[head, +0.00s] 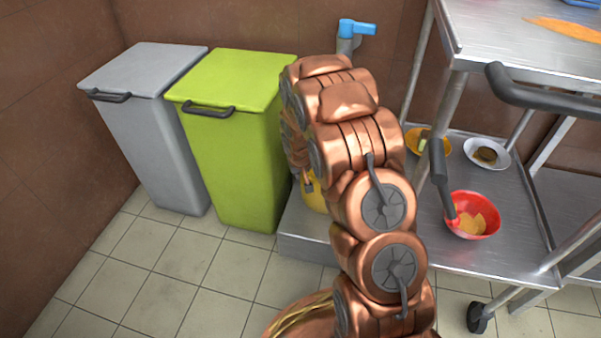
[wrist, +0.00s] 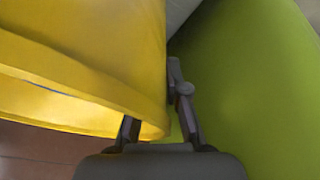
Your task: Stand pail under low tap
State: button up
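The yellow pail (head: 315,195) shows only as a sliver behind my arm in the head view, low by the grey step; whether it rests on the step is hidden. In the wrist view the pail (wrist: 90,45) fills the upper left, its rim crossing the lower left. My gripper (wrist: 158,112) straddles the pail's wall at the rim. One finger lies outside against it, and the other finger's tip is hidden behind the wall. The fingers look closed on it. The blue-handled tap (head: 356,29) is on the back wall, above and behind my arm; its spout is hidden.
A green bin (head: 235,150) stands left of the pail, close to my gripper. A grey bin (head: 150,135) is further left. A grey step (head: 305,240) lies below. A steel trolley (head: 510,250) with a red bowl (head: 473,214) and plates is at right. Floor in front is clear.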

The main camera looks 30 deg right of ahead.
jog(key=shift+o, duration=1.2)
jog(key=shift+r, duration=0.1)
jog(key=shift+s+a+r, duration=0.1)
jog(key=shift+s+r, duration=0.05)
jog(key=shift+r, duration=0.4)
jog(key=p+v, duration=0.4)
jog(key=v, duration=0.7)
jog(key=s+a+r+g, duration=0.2)
jog(key=s+a+r, duration=0.2)
jog(key=s, duration=0.9)
jog(key=s+a+r+n+g+y, duration=0.1)
jog(key=s+a+r+g, duration=0.2)
jog(key=s, duration=0.9)
jog(key=s+a+r+g+y, duration=0.1)
jog(key=s+a+r, duration=0.5)
jog(key=s, duration=0.7)
notch_tip(320, 180, up, 2)
jog(key=shift+s+a+r+n+g, duration=0.1)
jog(key=shift+s+a+n+g, duration=0.25)
jog(key=shift+g, duration=0.35)
jog(key=shift+d, duration=0.1)
